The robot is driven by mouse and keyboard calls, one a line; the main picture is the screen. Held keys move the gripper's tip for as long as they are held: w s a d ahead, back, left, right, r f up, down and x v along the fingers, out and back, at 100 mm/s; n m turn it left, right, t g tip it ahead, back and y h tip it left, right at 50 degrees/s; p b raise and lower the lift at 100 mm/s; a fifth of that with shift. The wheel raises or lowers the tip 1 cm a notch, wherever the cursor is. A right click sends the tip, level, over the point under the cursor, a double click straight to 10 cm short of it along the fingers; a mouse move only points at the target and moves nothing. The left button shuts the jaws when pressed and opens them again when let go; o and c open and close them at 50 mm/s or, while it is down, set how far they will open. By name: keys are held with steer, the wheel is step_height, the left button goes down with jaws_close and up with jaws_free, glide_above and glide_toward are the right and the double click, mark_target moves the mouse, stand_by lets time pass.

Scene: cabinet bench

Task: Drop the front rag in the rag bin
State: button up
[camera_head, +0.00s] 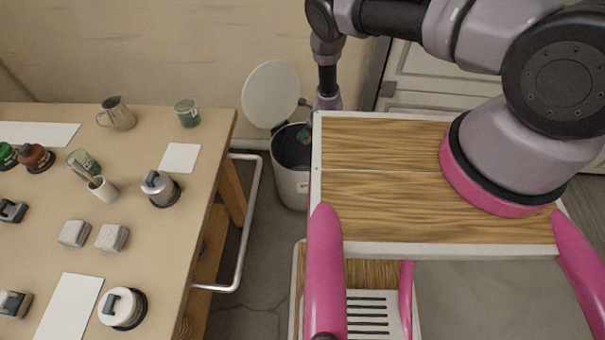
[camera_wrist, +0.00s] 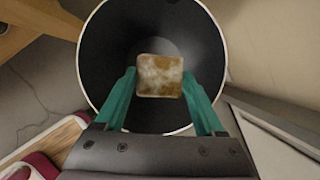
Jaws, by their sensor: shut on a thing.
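The rag (camera_wrist: 160,76) is a small, square, stained brown-and-white piece in the wrist view. It sits between the teal fingertips of my gripper (camera_wrist: 160,80), which is shut on it. Behind it is the dark round opening of the rag bin (camera_wrist: 205,30). In the head view the bin (camera_head: 291,188) is a pale cylinder with its round lid (camera_head: 271,95) raised, standing on the floor right of the bench. My gripper (camera_head: 305,132) is at the bin's mouth there, partly hidden by my arm. How deep the rag is relative to the rim cannot be told.
The wooden bench (camera_head: 205,215) stands left of the bin, with a metal rail (camera_head: 246,225) on its side. Two grey folded pieces (camera_head: 112,237), a metal pitcher (camera_head: 117,114) and a lidded pot (camera_head: 159,188) stand on it. A white cabinet (camera_head: 430,75) is behind my arm.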

steer(key=shift+f, duration=0.1)
steer(key=o, duration=1.3)
steer(key=v, duration=1)
steer(key=shift+d+r, duration=0.15)
steer(key=shift+r, duration=0.2)
